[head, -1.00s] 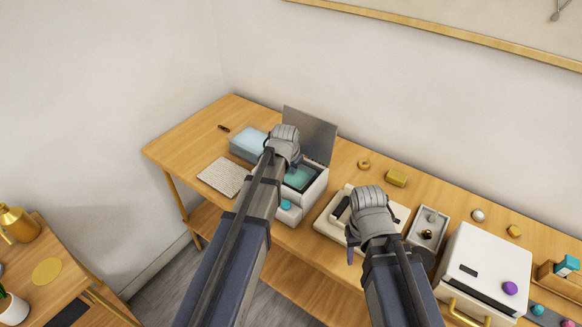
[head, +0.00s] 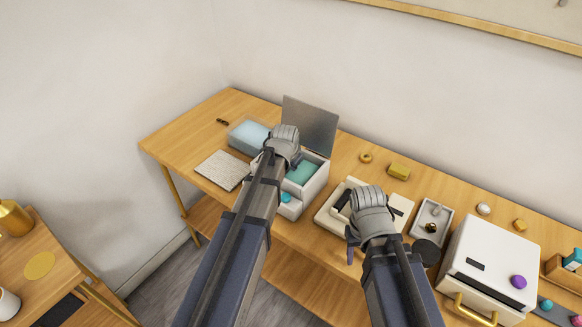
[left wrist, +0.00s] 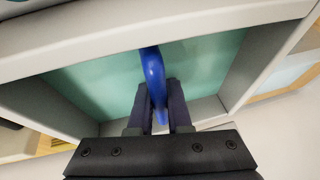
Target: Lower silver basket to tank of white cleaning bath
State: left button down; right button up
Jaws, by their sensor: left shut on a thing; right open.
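The white cleaning bath (head: 316,186) stands on the wooden bench, its grey lid (head: 311,122) raised behind. Its tank holds teal liquid (head: 303,173), which also fills much of the left wrist view (left wrist: 95,88). My left gripper (left wrist: 160,108) is shut on a blue, curved, handle-like piece (left wrist: 153,72) over the tank opening. No silver basket body can be made out; what lies below the blue piece is hidden. In the head view my left arm covers its jaws and part of the tank. My right gripper (head: 371,208) is open and empty above a white tray.
Left of the bath are a pale blue-topped box (head: 250,134) and a woven mat (head: 222,170). To the right are the white tray (head: 328,216), a small grey tray (head: 442,210) and a white oven-like box (head: 497,250). A yellow block (head: 399,170) lies behind.

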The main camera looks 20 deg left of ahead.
pick_arm(q)
jog(key=shift+f, duration=0.25)
pick_arm(e)
jog(key=shift+f, duration=0.3)
pick_arm(q)
jog(key=c, duration=0.8)
grip_release()
jog(key=shift+r, duration=0.15)
pick_arm(e)
jog(key=shift+r, duration=0.2)
pick_arm(q)
jog(key=p+v, duration=0.6)
jog(key=v, duration=0.1)
jog(key=shift+s+r+p, duration=0.15)
jog(key=shift+r+p, duration=0.1)
jog(key=shift+p, duration=0.15)
pick_arm(e)
notch_tip(320, 180, up, 7)
jog(key=shift+f, duration=0.1)
